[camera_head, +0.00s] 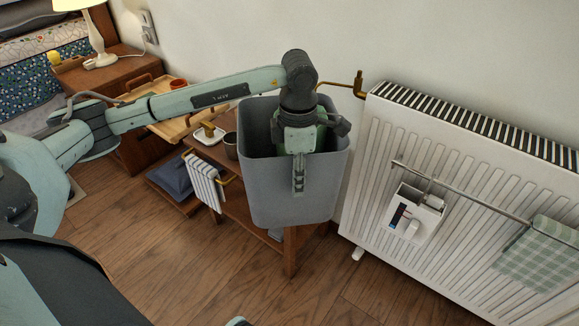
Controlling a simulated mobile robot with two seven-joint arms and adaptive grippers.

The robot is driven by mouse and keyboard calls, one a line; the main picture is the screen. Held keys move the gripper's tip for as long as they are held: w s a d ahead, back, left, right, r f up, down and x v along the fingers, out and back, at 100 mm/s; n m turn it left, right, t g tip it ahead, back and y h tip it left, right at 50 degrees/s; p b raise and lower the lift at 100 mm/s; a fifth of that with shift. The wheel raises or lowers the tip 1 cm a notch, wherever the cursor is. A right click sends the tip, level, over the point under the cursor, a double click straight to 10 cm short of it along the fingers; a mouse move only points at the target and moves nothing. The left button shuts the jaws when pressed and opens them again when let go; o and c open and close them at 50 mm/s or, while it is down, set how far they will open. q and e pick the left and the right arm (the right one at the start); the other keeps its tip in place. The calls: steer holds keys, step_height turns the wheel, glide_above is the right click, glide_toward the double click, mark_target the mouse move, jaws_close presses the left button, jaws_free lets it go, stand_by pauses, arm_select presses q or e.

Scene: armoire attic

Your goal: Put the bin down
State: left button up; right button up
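A grey, open-topped bin (262,185) is upright in the middle of the view, in front of a low wooden stand (290,252). My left gripper (299,165) comes down over the bin's near rim. One finger lies against the outside of the near wall; the other is hidden, apparently inside, so the gripper looks shut on the wall. The bin hides part of the stand, and I cannot tell whether its base touches anything. My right gripper is not in view.
A white radiator (375,190) stands at the right, with a rail, a white holder (415,212) and a checked cloth (545,252). A striped towel (204,182) hangs left of the bin. A lamp (88,25) stands on a dresser. Wooden floor (215,280) in front is clear.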

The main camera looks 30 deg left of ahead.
arm_select(q)
jaws_close()
steer(key=shift+r, duration=0.1)
stand_by(0.6)
